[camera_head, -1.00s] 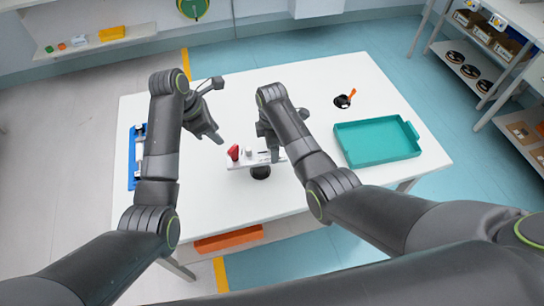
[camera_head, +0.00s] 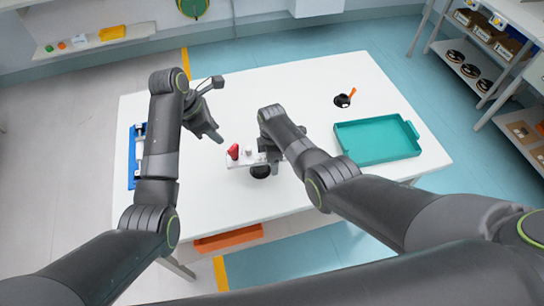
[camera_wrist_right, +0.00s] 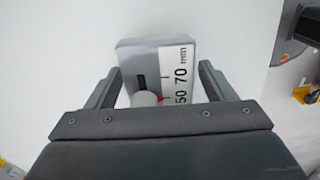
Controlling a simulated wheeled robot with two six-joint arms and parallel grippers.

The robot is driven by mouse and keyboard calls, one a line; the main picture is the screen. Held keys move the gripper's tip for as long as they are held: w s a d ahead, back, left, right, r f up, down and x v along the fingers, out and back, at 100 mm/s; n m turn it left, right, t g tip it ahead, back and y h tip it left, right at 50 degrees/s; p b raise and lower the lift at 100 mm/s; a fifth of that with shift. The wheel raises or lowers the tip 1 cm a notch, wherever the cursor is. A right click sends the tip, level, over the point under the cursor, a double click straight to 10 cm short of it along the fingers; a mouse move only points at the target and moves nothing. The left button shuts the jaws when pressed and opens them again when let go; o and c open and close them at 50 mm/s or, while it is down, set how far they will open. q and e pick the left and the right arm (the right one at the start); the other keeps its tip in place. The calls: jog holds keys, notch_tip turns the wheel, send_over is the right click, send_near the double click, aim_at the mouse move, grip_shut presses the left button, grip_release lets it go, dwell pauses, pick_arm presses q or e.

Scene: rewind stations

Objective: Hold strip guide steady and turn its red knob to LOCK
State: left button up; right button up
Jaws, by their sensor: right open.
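The strip guide (camera_head: 247,160) is a pale bar on the white table, with a red knob (camera_head: 233,152) at its left end and a white knob beside it. Its right end is hidden behind my right arm in the head view. In the right wrist view, the strip guide (camera_wrist_right: 185,55) shows a millimetre scale and lies between the fingers of my right gripper (camera_wrist_right: 160,78). That gripper is open, with a finger on each side. My left gripper (camera_head: 212,132) is above the table, left of and behind the red knob; its finger gap is unclear.
A teal tray (camera_head: 345,128) is at the table's right. A black object with an orange part (camera_head: 343,100) lies behind it. A blue holder (camera_head: 132,170) is at the left edge. The front of the table is clear.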

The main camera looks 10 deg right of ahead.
aim_at(232, 148)
jog(key=shift+c, duration=0.2)
pick_arm(q)
jog(key=shift+c, duration=0.2)
pick_arm(e)
jog(key=c, duration=1.3)
jog(key=shift+o, duration=0.2)
pick_arm(q)
jog(key=d+r+m+g+y, duration=0.1)
jog(key=d+m+y, duration=0.1)
jog(key=m, duration=1.3)
jog(key=d+r+m+y, duration=0.1)
jog(key=d+m+y, duration=0.1)
jog(key=m, duration=1.2)
jog(key=f, duration=1.2)
jog(key=shift+w+a+f, duration=0.15)
jog(key=shift+w+a, duration=0.05)
jog(key=shift+w, duration=0.1)
